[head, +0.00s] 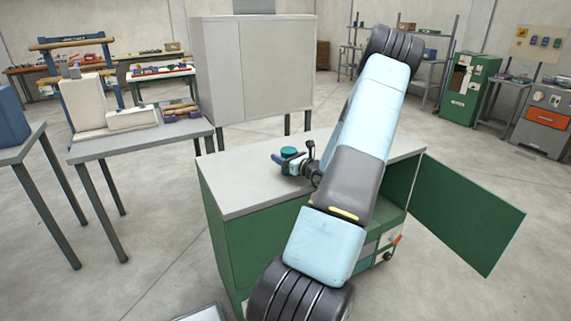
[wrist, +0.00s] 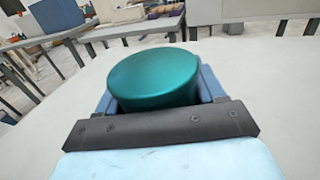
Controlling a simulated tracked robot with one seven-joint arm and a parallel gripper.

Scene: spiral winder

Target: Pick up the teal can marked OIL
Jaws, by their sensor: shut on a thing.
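The teal can (head: 290,153) is on or just above the light grey top of the green cabinet, near its middle. I cannot tell whether its base touches the top. My gripper (head: 289,162) is shut on the can, with its fingers on either side. In the wrist view the can's round teal top (wrist: 152,77) fills the space between the blue fingers and looks roughly level. The OIL marking is not visible in either view.
The green cabinet (head: 240,195) has an open door (head: 468,213) swung out to the right. A tall grey cabinet (head: 255,70) stands behind. A grey table (head: 90,152) with boxes is at the left. The cabinet top around the can is mostly clear.

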